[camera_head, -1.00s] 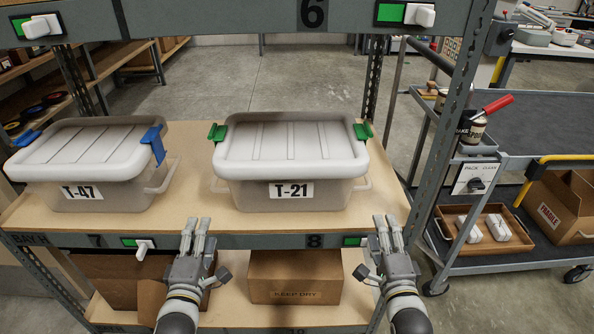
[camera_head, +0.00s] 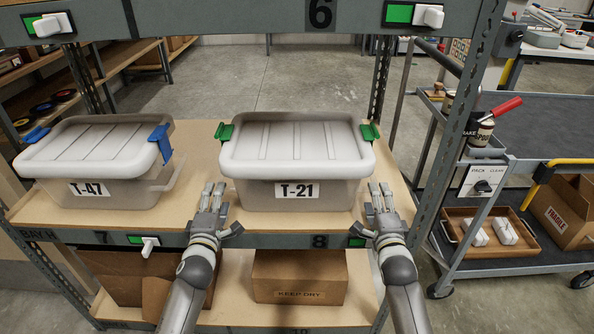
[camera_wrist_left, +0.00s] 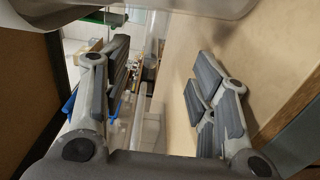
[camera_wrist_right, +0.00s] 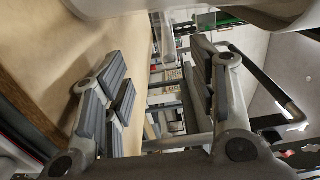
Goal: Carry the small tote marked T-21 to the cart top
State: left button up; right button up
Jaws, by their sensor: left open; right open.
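The small tote marked T-21 (camera_head: 297,170) is a clear-grey bin with a white lid and green latches. It sits on the shelf board in the middle of the head view. My left gripper (camera_head: 213,196) is open at the tote's left front corner. My right gripper (camera_head: 379,194) is open at its right front corner. Neither is closed on anything. The left wrist view shows open fingers (camera_wrist_left: 165,90) beside the shelf board, and the right wrist view shows the same (camera_wrist_right: 165,85). The cart top (camera_head: 550,127) is a dark grey surface at the right.
A similar tote marked T-47 (camera_head: 95,165), with blue latches, stands left of T-21. A rack upright (camera_head: 447,130) stands between T-21 and the cart. A can (camera_head: 481,135) and a red-handled tool (camera_head: 503,108) are at the cart's near left corner. Much of the cart top looks clear.

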pick_arm(q)
jog(key=shift+w, duration=1.2)
pick_arm(e)
jog(key=shift+w, duration=1.2)
pick_arm(q)
jog(key=shift+s+d+f, duration=0.1)
jog(key=shift+d, duration=0.35)
pick_arm(e)
jog(key=shift+s+a+f, duration=0.1)
jog(key=shift+a, duration=0.3)
pick_arm(q)
jog(key=shift+s+d, duration=0.1)
jog(key=shift+d, duration=0.2)
pick_arm(e)
jog(key=shift+s+a, duration=0.1)
jog(key=shift+a, duration=0.25)
pick_arm(q)
jog(key=shift+d, duration=0.5)
pick_arm(e)
jog(key=shift+a, duration=0.45)
